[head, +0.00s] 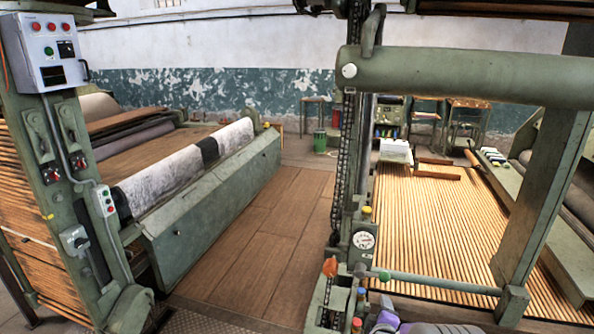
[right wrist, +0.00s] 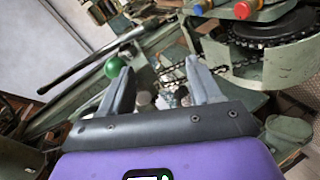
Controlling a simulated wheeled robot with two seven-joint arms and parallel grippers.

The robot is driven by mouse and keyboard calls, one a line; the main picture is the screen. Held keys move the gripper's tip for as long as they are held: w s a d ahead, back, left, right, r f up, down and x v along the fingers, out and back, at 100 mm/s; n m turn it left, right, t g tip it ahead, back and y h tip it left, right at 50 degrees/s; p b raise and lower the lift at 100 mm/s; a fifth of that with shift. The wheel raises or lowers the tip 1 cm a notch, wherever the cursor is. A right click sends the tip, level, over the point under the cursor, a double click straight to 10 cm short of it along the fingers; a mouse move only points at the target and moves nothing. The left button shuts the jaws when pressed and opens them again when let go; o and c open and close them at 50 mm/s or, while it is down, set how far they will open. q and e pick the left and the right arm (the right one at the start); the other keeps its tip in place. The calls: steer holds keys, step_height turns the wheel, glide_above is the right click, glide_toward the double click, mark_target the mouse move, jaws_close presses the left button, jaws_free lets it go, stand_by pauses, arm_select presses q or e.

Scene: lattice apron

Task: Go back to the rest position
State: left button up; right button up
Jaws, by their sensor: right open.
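My right gripper (head: 386,322) shows only in part at the bottom edge of the head view, as purple and grey pieces beside the machine's front post. In the right wrist view my right gripper (right wrist: 158,68) has its two grey fingers spread apart with nothing held between them. Behind the fingers is green machinery with a chain. A green ball knob (right wrist: 115,67) shows close beside the left finger; I cannot tell whether they touch. My left gripper is in neither view.
A green machine frame with a thick roller (head: 470,76) and a bar with a green knob (head: 384,276) stands close on the right. A control box (head: 48,50) is on the left frame. A brown plank floor (head: 245,245) runs clear between the machines.

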steer(key=s+a+f+m+g+y, duration=0.2)
steer(key=s+a+f+m+g, duration=0.2)
steer(key=s+f, duration=0.5)
steer(key=s+a+f+m+g+y, duration=0.25)
steer(key=s+a+f, duration=0.35)
steer(key=f, duration=0.4)
steer(key=s+a+f+m+g+y, duration=0.1)
steer(key=s+a+f+m+g, duration=0.1)
steer(key=s, duration=0.7)
steer(key=s+a+f+m+g+y, duration=0.2)
steer(key=s+a+f+m+g, duration=0.1)
steer(key=s, duration=0.6)
steer(key=a+m+g, duration=0.1)
steer(key=a+m, duration=0.1)
steer(key=a, duration=0.1)
steer(key=shift+s+a, duration=0.25)
steer(key=shift+s, duration=0.1)
